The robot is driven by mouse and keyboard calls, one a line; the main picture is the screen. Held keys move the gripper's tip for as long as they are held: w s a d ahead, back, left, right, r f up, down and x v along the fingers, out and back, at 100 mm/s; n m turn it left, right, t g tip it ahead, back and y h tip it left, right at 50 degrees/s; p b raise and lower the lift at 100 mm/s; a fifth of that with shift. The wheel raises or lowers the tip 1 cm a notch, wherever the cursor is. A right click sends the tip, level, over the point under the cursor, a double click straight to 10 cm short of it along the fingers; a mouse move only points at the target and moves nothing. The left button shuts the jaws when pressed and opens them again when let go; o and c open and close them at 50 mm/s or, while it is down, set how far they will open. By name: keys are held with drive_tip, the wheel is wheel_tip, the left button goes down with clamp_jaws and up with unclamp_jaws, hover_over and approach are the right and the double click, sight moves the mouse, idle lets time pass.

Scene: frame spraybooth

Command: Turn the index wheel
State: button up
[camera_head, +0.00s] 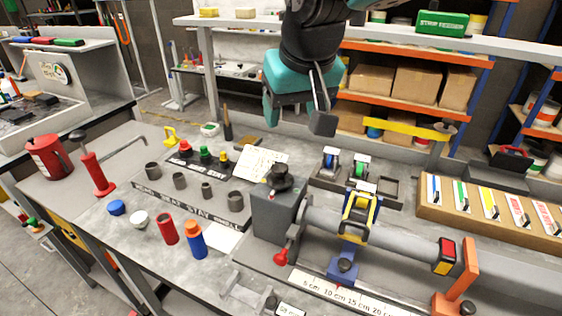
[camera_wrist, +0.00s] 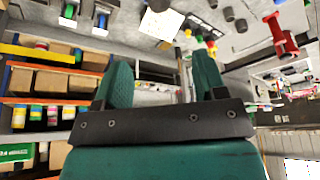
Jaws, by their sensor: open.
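A grey block (camera_head: 274,217) stands on the bench in the head view, with a dark round knob (camera_head: 281,179) on top; this may be the index wheel, but I cannot tell for sure. A grey tube (camera_head: 400,237) runs right from the block, and a red-tipped lever (camera_head: 281,256) hangs on its front. My gripper (camera_head: 297,113) is open and empty, high above the back of the bench, apart from the block. Its two teal fingers also show spread in the wrist view (camera_wrist: 162,75). I cannot make out the knob in the wrist view.
A blue and yellow clamp (camera_head: 359,215) sits around the tube. An orange upright (camera_head: 459,276) stands near its right end. Red and blue cylinders (camera_head: 195,240) and several grey cups stand left of the block. A red stand (camera_head: 97,175) is farther left. Shelves with boxes (camera_head: 414,84) lie behind.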

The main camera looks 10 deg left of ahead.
sight(280, 167)
drive_tip(key=p+x, duration=0.3)
drive_tip(key=x, duration=1.3)
drive_tip(key=shift+d+f, duration=0.1)
drive_tip(key=shift+f, duration=0.05)
drive_tip(key=c, duration=0.9)
